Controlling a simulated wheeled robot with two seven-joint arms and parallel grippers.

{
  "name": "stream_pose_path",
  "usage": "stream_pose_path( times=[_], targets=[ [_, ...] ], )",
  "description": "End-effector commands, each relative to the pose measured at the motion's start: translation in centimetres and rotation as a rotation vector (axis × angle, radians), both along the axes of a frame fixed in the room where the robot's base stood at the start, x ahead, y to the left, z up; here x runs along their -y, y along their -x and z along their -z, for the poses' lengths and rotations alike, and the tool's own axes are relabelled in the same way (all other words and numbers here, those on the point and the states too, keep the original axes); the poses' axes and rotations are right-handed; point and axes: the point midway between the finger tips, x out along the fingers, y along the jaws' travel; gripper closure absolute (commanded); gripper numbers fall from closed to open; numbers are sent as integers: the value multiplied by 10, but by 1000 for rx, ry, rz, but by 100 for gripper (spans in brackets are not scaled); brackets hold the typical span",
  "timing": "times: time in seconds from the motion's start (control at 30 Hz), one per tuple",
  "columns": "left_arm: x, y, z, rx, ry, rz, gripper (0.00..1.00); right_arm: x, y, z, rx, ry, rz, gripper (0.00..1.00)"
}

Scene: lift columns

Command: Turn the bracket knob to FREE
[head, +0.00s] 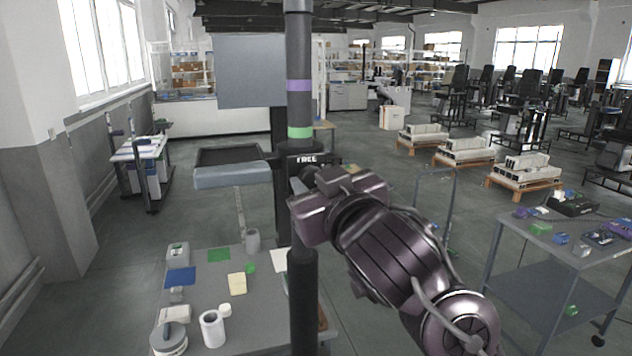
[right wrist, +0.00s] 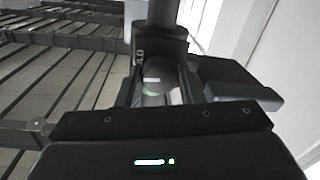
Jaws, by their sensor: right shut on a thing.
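A dark upright column (head: 301,60) with a purple band and a green band stands in front of me. On its bracket (head: 312,147), just below the green band, the word FREE shows in white. My right gripper (head: 300,190) is at the column, just under that word, and hides most of the knob in the head view. In the right wrist view the round dark knob (right wrist: 158,92), with a white mark and a green edge, sits between the fingers of the right gripper (right wrist: 155,97), which is shut on it. My left gripper is not in view.
A grey panel (head: 248,72) and a dark tray with a grey front edge (head: 232,176) are beside the column. A workbench (head: 250,318) with a white mug, cards and small parts lies below. Another bench (head: 540,270) with parts stands at the right.

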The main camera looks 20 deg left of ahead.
Motion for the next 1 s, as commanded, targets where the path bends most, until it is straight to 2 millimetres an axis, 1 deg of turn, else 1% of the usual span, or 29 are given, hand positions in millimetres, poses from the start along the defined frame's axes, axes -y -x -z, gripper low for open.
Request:
stream_pose_path(
  times=[0.17,0.47,1.0],
  targets=[
    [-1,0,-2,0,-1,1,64,0,0,-1,69,100,0,89],
    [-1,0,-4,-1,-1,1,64,0,0,-2,225,331,1,89],
    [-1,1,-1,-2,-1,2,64,-1,1,-1,512,756,1,89]
  ],
)
